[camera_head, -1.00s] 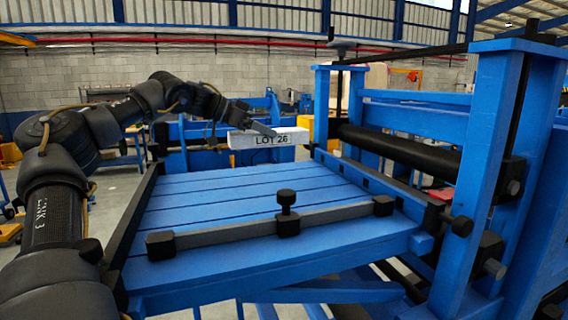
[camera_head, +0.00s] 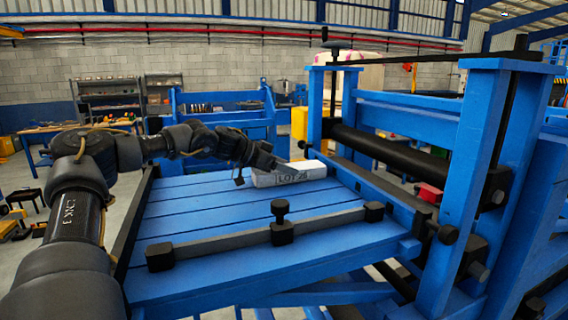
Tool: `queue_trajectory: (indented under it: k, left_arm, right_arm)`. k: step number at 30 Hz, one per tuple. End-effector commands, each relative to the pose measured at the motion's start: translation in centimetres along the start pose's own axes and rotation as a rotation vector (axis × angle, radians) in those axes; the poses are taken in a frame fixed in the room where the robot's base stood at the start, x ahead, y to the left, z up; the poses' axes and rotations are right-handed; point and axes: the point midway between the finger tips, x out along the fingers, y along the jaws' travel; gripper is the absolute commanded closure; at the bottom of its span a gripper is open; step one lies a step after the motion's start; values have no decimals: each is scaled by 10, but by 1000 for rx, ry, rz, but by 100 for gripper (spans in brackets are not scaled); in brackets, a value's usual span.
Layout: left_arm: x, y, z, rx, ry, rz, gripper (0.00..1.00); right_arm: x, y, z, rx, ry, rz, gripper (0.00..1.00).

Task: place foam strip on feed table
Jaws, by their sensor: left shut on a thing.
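The foam strip (camera_head: 314,172) is a white block with a grey front face marked "LOT 26". It is at the far right part of the blue slatted feed table (camera_head: 190,211), close to the roller side. Whether it touches the slats or hangs just above them I cannot tell. My left gripper (camera_head: 281,165) is shut on the strip from its left end, with the arm reaching in from the left over the table. The fingertips are partly hidden against the strip. My right gripper is not in view.
A grey fence bar with black knobs (camera_head: 281,222) crosses the table's near part. The blue press frame (camera_head: 485,130) with a black roller (camera_head: 385,152) stands on the right. The slats between bar and strip are clear. A yellow bin (camera_head: 299,123) stands behind.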

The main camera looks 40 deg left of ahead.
Motion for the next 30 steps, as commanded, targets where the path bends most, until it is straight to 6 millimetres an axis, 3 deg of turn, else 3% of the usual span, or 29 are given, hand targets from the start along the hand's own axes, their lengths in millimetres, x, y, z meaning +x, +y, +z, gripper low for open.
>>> queue_trajectory:
  k: [9,10,15,25,30]
  left_arm:
    - [2,0,3,1,1,-1,61]
    - [2,0,3,1,1,-1,37]
    - [1,0,2,1,1,-1,17]
    - [-1,0,-2,1,1,-1,17]
    - [-26,-1,-8,-2,7,-2,17]
  right_arm:
    - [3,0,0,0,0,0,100]
    - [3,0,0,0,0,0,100]
    - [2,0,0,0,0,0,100]
    - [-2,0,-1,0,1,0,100]
    - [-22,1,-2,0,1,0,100]
